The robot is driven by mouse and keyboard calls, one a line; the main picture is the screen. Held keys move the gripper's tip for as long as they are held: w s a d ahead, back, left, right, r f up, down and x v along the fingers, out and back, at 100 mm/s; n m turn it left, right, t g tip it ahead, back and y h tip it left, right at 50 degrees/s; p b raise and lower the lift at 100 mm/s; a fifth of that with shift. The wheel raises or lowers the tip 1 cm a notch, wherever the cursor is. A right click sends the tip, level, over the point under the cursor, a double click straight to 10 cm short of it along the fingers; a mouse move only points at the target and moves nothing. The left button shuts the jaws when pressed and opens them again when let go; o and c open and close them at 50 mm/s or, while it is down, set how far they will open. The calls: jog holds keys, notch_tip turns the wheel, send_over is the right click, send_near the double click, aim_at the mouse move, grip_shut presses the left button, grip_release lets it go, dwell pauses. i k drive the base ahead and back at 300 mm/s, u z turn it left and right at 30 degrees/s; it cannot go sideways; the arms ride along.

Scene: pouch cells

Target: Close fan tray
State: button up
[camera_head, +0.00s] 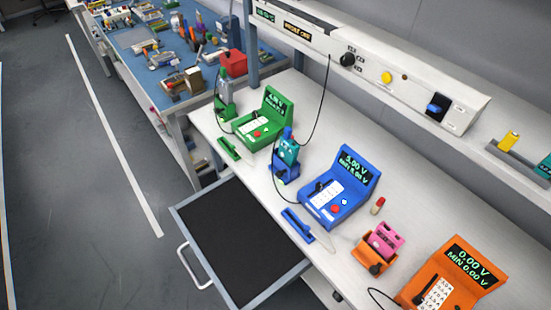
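A grey-framed tray with a black inside (232,238) sticks out from under the front edge of the white bench, in the middle of the head view. It looks like the fan tray and stands open. No fans can be made out in it. Its pale bar handle (188,268) is on the outer left side. Its lower part is near the bottom of the picture. My gripper is not in view.
The white bench (330,255) carries green (262,120), blue (342,190) and orange (455,280) meters, with cables hanging over it. A blue bench (150,65) with tools stands at the back left. The grey floor (90,240) left of the tray is clear.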

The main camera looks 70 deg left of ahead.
aim_at(249, 257)
jog(key=u, duration=4.15)
jog(key=i, duration=0.2)
jog(key=z, duration=0.55)
jog(key=k, duration=0.75)
jog(key=z, duration=0.15)
jog(key=i, duration=0.8)
jog(key=u, duration=0.05)
